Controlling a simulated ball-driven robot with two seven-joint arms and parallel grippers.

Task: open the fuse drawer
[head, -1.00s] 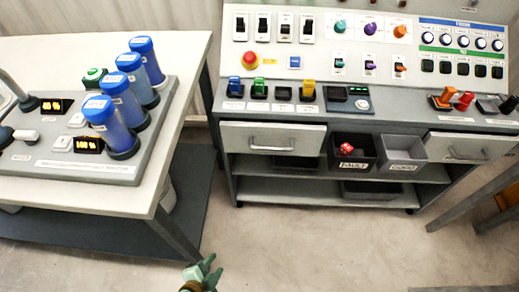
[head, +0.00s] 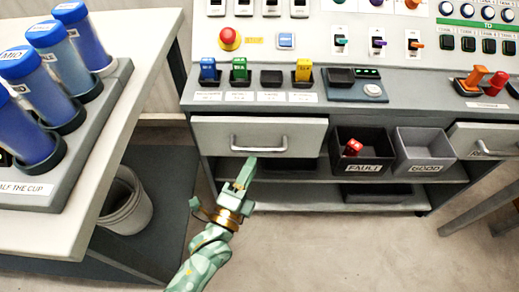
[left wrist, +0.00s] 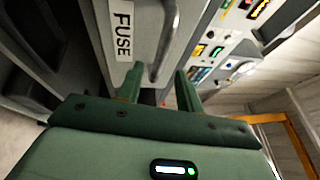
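The fuse drawer (head: 300,130) is the pale left drawer under the control panel in the head view, and it looks shut. Its bar handle (head: 258,145) runs across the front. In the left wrist view, the drawer front (left wrist: 143,30) carries a FUSE label (left wrist: 123,30) beside the handle (left wrist: 166,40). My left gripper (head: 246,172) is just below and in front of the handle. In the left wrist view, its two fingers (left wrist: 158,90) are apart with nothing between them, and the handle lies just beyond the tips. My right gripper is not in view.
A FAULT bin (head: 364,165) with a red piece in it and a GOOD bin (head: 424,168) stand right of the drawer. A second drawer (head: 484,145) is further right. A table with blue cylinders (head: 75,85) is on the left, with a bucket (head: 126,205) below.

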